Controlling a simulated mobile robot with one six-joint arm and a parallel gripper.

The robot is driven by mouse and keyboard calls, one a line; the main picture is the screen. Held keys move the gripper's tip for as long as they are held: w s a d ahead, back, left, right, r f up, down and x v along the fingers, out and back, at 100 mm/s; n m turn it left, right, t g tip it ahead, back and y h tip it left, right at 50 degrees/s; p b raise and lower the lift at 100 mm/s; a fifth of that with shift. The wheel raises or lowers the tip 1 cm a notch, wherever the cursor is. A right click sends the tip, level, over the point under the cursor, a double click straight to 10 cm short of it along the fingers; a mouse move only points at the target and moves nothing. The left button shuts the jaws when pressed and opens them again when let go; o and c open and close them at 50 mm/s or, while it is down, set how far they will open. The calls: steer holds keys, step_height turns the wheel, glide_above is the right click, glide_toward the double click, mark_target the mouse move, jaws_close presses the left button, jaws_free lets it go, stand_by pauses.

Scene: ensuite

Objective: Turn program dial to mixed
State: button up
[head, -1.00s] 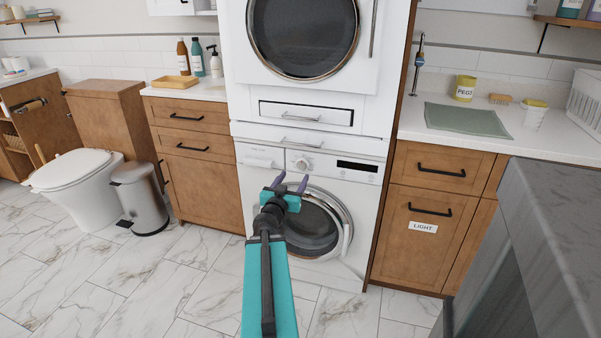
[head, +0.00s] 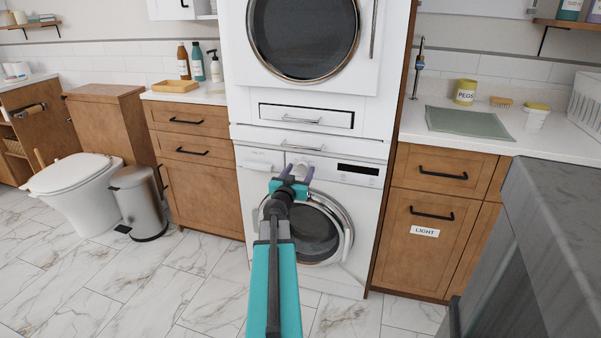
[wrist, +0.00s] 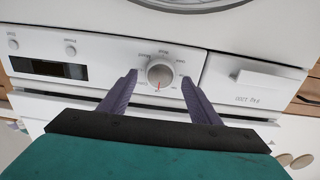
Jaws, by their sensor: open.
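The program dial (wrist: 160,72) is a round silver-white knob on the washing machine's white control panel (wrist: 105,60). Its red mark points toward the bottom of the wrist view. Small labels ring it, too blurred to read surely. My gripper (head: 297,172) is open, its purple fingers reaching at the panel. In the wrist view, its two fingertips stand left and right of the dial with gaps between; whether they are level with it in depth I cannot tell. In the head view the fingers partly hide the dial (head: 299,162).
A dark display (wrist: 47,69) and small buttons lie left of the dial in the wrist view, and a detergent drawer (wrist: 250,82) right. The round washer door (head: 318,235) is below the panel. A grey-topped unit (head: 560,225) stands at the right.

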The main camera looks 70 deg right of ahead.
steer(key=shift+d, duration=0.4)
steer(key=c, duration=1)
